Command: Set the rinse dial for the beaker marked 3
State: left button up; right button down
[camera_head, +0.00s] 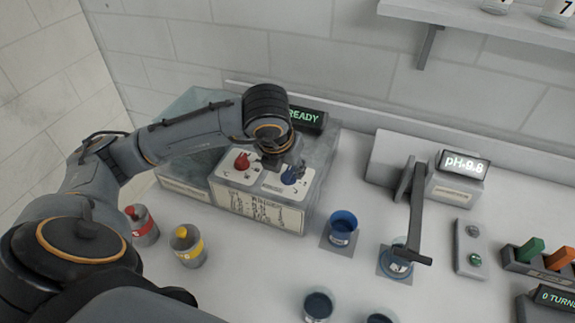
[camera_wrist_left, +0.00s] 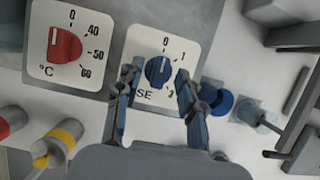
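The blue rinse dial (camera_wrist_left: 158,71) sits on a white plate, its white pointer line at the 0 mark; a 1 and a partly hidden mark show to its right. In the head view the dial (camera_head: 293,174) is partly covered by my arm. My left gripper (camera_wrist_left: 157,92) is open, with one finger on each side of the dial; I cannot tell whether they touch it. Part of the dial's label is hidden, leaving "SE". A beaker of blue liquid (camera_head: 343,226) stands right of the washer; its mark is unreadable. My right gripper is not in view.
A red temperature dial (camera_wrist_left: 64,46) is left of the blue one. The washer display (camera_head: 307,118) reads READY. More beakers, a pH meter (camera_head: 459,175) and a two-button box (camera_head: 470,248) are to the right.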

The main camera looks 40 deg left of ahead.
pick_arm(q)
jog(key=shift+w+f, duration=0.15)
jog(key=shift+f, duration=0.2)
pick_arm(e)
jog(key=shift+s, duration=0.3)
pick_arm(q)
grip_shut()
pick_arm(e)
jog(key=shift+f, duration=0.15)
